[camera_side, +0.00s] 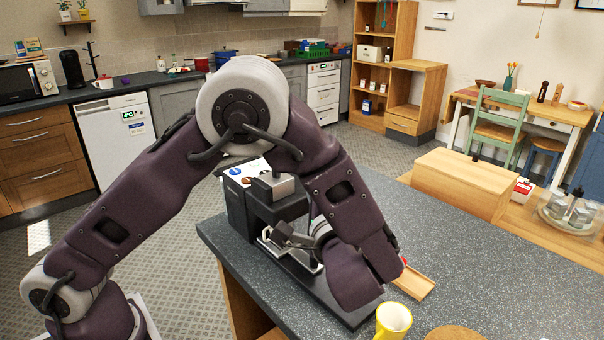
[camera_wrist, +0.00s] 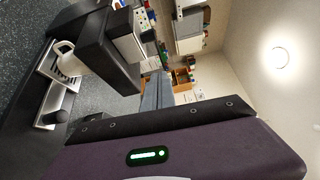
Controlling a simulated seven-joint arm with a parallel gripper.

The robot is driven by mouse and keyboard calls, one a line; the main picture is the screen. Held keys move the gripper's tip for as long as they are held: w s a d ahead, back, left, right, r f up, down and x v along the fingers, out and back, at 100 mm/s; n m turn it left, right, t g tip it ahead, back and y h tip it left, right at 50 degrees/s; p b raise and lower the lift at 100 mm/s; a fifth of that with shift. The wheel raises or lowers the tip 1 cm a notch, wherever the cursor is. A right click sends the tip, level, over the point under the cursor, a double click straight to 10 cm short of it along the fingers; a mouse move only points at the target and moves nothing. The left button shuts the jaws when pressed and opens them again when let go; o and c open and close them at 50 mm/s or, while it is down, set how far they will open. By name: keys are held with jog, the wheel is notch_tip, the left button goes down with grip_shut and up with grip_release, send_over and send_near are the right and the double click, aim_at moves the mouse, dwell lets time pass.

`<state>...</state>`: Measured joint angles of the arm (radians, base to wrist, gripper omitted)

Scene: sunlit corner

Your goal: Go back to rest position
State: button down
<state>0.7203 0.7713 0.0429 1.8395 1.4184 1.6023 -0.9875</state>
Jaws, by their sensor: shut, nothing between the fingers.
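My gripper (camera_side: 352,284) is at the low end of my bent arm in the side view, in front of the coffee machine (camera_side: 237,205) and low over its black base. The fingertips cannot be made out; the gripper is shut and holds nothing. In the wrist view the picture is turned on its side, and my purple housing with a green light fills the lower part. A white cup (camera_wrist: 65,60) stands at the coffee machine (camera_wrist: 106,50) there. My arm hides part of the machine in the side view.
A yellow cup (camera_side: 393,320) stands close to the gripper on the grey counter (camera_side: 490,275). A small wooden tray (camera_side: 416,283) lies just right of it. A round wooden board (camera_side: 454,333) is at the front edge. A wooden box (camera_side: 465,182) stands behind. The counter's right part is clear.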

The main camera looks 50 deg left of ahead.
jog(key=s+a+r+n+g+h, duration=0.15)
jog(key=s+a+g+h, duration=0.25)
jog(key=s, duration=0.5)
jog(key=s+a+n+g+h, duration=0.3)
jog(key=s+g, duration=0.2)
jog(key=s, duration=0.4)
jog(key=s+d+r+n+t+h, duration=0.2)
jog(key=s+d+t+h, duration=0.3)
jog(key=s+d+h, duration=0.2)
jog(key=shift+d+r+h, duration=0.3)
jog(key=shift+d+h, duration=0.3)
jog(key=shift+d, duration=0.15)
